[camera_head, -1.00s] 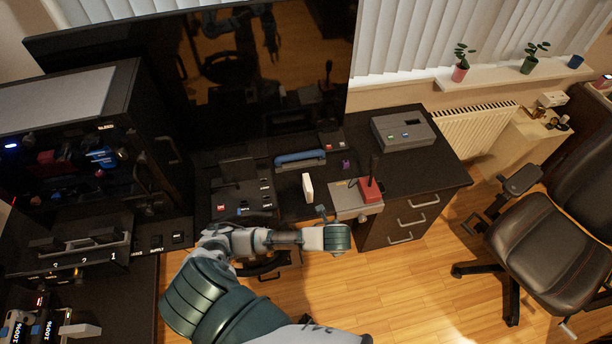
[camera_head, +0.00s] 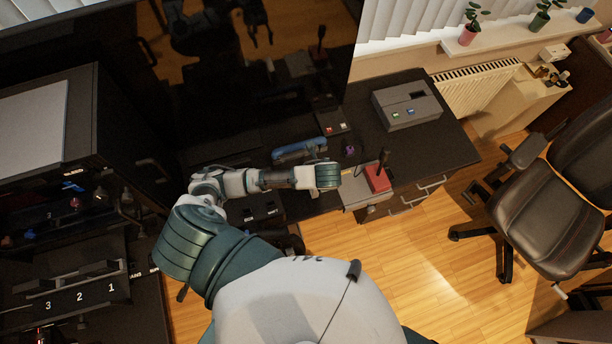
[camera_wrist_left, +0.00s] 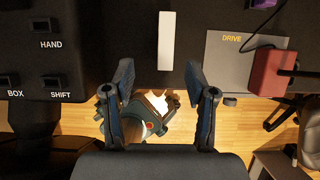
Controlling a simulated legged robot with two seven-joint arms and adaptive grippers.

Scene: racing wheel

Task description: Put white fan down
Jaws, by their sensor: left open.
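A narrow white slab (camera_wrist_left: 165,42), which I take to be the white fan, stands or lies on the dark desk (camera_wrist_left: 110,25) in the left wrist view. My left gripper (camera_wrist_left: 158,68) is open, with its two fingers apart below the slab in the picture and nothing visible held between them. The slab's lower end lies near the gap between the fingertips; I cannot tell how far apart they are in depth. In the head view my left arm hides the slab and the left gripper's fingers. My right gripper is not in view.
A grey panel with a red-based joystick (camera_head: 378,178) is right of my arm. A blue handle-like object (camera_head: 300,149) lies behind it. A grey box (camera_head: 407,105) stands at the desk's right, a large dark screen (camera_head: 270,80) behind. An office chair (camera_head: 550,215) stands right.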

